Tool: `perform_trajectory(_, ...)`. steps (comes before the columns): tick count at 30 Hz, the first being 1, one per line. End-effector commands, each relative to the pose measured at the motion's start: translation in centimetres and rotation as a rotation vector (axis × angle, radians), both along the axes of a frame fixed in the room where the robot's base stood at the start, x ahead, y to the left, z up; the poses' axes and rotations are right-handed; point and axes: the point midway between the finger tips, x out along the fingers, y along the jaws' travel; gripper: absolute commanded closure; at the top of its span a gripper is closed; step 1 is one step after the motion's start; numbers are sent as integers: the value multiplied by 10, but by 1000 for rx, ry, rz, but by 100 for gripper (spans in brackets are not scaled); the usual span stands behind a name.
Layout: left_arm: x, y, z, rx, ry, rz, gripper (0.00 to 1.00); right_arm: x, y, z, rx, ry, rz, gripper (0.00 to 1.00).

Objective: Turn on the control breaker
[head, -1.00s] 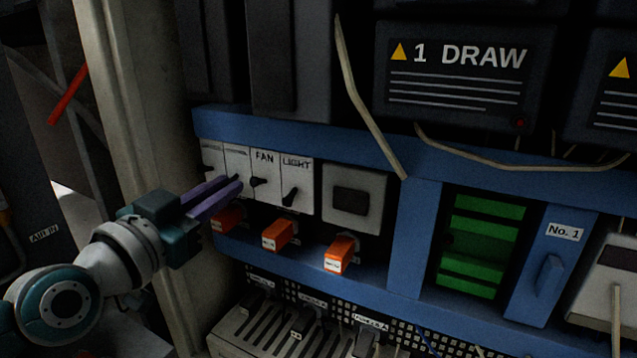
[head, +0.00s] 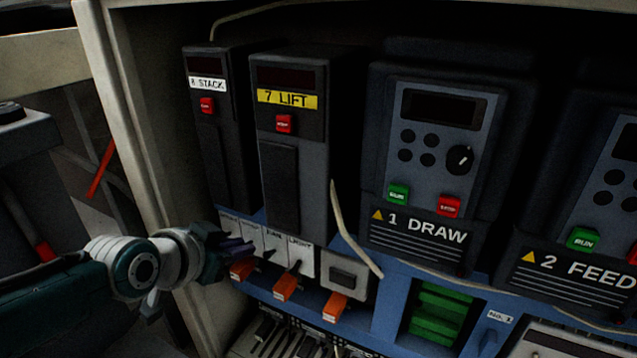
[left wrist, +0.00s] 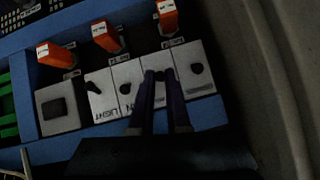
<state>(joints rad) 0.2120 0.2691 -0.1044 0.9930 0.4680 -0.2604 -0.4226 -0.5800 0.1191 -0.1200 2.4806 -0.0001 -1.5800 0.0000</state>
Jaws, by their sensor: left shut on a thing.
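A row of white breakers with black levers sits on the blue panel, low in the head view. FAN (head: 272,238) and LIGHT (head: 301,258) are legible; the small labels on the two breakers to their left are not. My left gripper (head: 249,246) reaches in from the left. Its purple fingers (left wrist: 160,75) are shut on the black lever of the breaker just left of FAN in the head view, and they partly hide that breaker. The outermost breaker (left wrist: 194,71) shows beside the fingers in the left wrist view. My right gripper is not in view.
Orange blocks (head: 286,287) stick out just below the breakers. Drive units 8 STACK (head: 232,150), 7 LIFT (head: 300,180) and 1 DRAW (head: 430,215) stand above. A pale cabinet post (head: 140,130) is close to my left arm. A loose cable (head: 350,235) hangs near LIGHT.

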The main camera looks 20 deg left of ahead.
Motion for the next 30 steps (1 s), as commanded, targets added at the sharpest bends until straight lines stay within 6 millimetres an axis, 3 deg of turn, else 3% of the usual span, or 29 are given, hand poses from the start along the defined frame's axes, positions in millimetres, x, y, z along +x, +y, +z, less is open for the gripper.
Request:
perform_trajectory(1, 2, 0, 8, 2, 23, 0, 100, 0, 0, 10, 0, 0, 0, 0)
perform_trajectory(9, 4, 0, 7, 12, 126, 0, 100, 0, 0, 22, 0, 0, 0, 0)
perform_trajectory(26, 3, 0, 5, 13, 156, -1, 100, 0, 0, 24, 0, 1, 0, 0)
perform_trajectory(27, 3, 0, 5, 13, 156, -1, 81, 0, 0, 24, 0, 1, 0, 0)
perform_trajectory(30, 3, 0, 5, 13, 155, -1, 70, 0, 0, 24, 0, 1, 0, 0)
